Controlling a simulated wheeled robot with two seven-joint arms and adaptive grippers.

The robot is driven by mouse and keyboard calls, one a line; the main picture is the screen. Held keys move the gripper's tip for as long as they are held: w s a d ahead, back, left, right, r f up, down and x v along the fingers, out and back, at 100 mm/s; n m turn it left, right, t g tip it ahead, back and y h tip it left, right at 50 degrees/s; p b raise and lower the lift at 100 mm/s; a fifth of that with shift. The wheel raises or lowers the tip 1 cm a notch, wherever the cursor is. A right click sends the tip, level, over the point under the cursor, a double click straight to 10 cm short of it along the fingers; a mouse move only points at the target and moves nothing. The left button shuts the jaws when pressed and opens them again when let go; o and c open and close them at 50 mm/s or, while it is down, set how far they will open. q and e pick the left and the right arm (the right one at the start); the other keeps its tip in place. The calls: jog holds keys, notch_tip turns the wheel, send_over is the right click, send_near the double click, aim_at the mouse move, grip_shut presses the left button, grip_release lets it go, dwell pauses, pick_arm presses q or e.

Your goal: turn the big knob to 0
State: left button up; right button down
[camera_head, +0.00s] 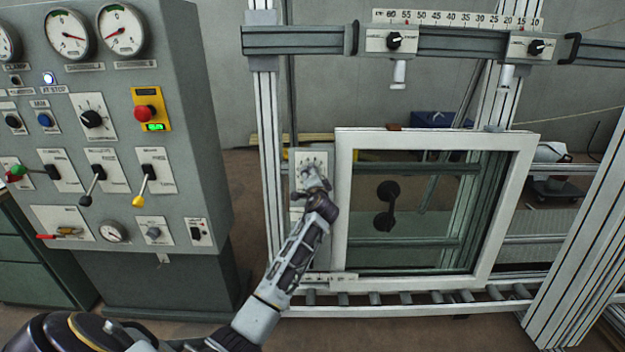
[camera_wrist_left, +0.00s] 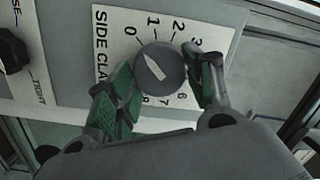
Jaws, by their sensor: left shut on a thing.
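The big knob (camera_wrist_left: 161,70) is a round dark knob with a light wedge pointer on a white plate (camera_wrist_left: 105,70) lettered "SIDE CLA...", with numbers around it. Its pointer is tilted to the upper left, roughly towards the 0; the exact setting is hard to tell. My left gripper (camera_wrist_left: 160,88) is shut on the knob, its green-padded fingers on either side. In the head view, my left gripper (camera_head: 314,182) is in front of the plate (camera_head: 311,158) left of the window frame and hides the knob. My right gripper is not in view.
The white window frame (camera_head: 343,215) stands just right of my left gripper. An upright metal post (camera_head: 268,150) is to its left, with a grey control cabinet (camera_head: 200,120) beyond. Another black knob (camera_wrist_left: 12,52) sits beside the plate in the left wrist view.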

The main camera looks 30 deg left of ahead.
pick_arm(q)
jog(key=shift+f, duration=0.15)
jog(key=o, duration=1)
jog(key=shift+o, duration=0.2)
jog(key=shift+s+d, duration=0.1)
jog(key=shift+s, duration=0.05)
jog(key=v, duration=1.1)
jog(key=shift+s, duration=0.3)
jog(key=shift+d+n, duration=0.15)
jog(key=shift+n, duration=0.25)
